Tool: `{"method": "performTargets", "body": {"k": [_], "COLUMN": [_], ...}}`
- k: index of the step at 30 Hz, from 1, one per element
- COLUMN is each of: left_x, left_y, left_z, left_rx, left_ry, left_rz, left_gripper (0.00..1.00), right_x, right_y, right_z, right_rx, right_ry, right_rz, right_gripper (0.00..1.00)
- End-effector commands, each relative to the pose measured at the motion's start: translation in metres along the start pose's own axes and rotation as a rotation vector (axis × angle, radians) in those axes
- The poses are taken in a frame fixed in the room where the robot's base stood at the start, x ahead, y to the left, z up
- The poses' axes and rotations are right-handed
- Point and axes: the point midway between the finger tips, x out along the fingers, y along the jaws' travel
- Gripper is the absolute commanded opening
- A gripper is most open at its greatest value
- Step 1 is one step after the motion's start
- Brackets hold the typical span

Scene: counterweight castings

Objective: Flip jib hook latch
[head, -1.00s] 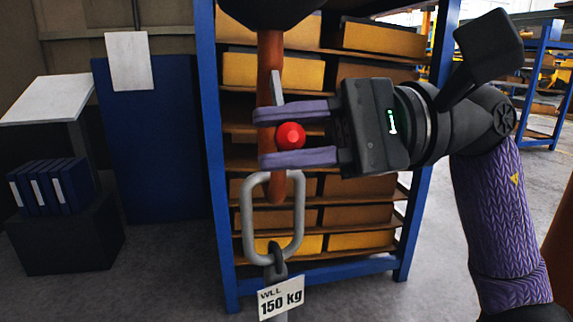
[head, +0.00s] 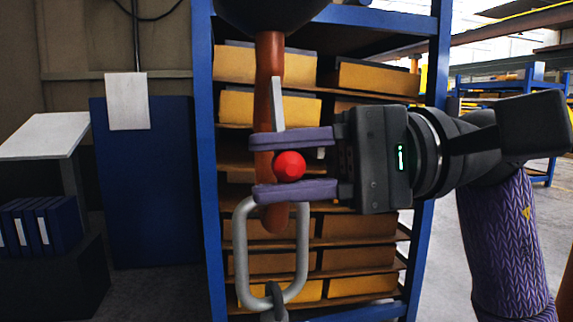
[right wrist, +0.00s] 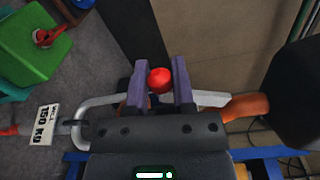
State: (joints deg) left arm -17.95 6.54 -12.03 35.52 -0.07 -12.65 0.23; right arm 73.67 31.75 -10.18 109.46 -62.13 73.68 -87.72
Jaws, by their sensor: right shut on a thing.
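My right gripper (head: 262,165) is at the orange-brown jib hook (head: 270,55), its fingers reaching in from the right. It is shut on a red knob (head: 288,165), which also shows between the fingers in the right wrist view (right wrist: 160,80). A pale grey latch strip (head: 277,103) stands upright along the hook, just above the upper finger. It shows right of the fingers in the right wrist view (right wrist: 212,99). The hook's lower end passes through a grey steel link (head: 240,255). The fingers hide part of hook and latch. My left gripper is out of view.
A blue-framed shelf (head: 204,200) with yellow bins stands behind the hook. A blue panel (head: 145,190) and dark blue binders (head: 40,225) are at the left. In the right wrist view, a 150 KG tag (right wrist: 45,125) hangs by the link and a green object (right wrist: 35,50) lies beyond.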

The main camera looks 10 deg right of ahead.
Motion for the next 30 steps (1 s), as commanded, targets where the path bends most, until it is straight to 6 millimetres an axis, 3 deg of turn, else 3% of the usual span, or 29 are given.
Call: {"method": "performTargets", "body": {"k": [5, 6, 10, 20, 30], "left_x": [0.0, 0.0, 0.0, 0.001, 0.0], "left_y": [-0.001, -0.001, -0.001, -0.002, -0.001], "left_z": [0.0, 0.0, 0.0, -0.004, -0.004], "left_rx": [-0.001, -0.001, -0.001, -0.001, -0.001], "left_ry": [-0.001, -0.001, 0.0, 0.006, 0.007], "left_rz": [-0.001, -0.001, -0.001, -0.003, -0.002], "left_gripper": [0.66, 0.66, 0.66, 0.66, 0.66], "right_x": [0.0, 0.0, 0.0, -0.005, -0.083], "right_y": [0.001, 0.001, 0.001, 0.001, 0.0], "right_z": [-0.001, -0.001, -0.001, -0.001, -0.001], "right_rx": [0.001, 0.001, 0.002, 0.003, 0.003], "right_ry": [0.001, 0.001, 0.001, 0.003, 0.004], "right_rz": [0.004, 0.004, 0.004, 0.002, 0.001], "right_gripper": [0.0, 0.37, 0.65, 0.66, 0.66]}}
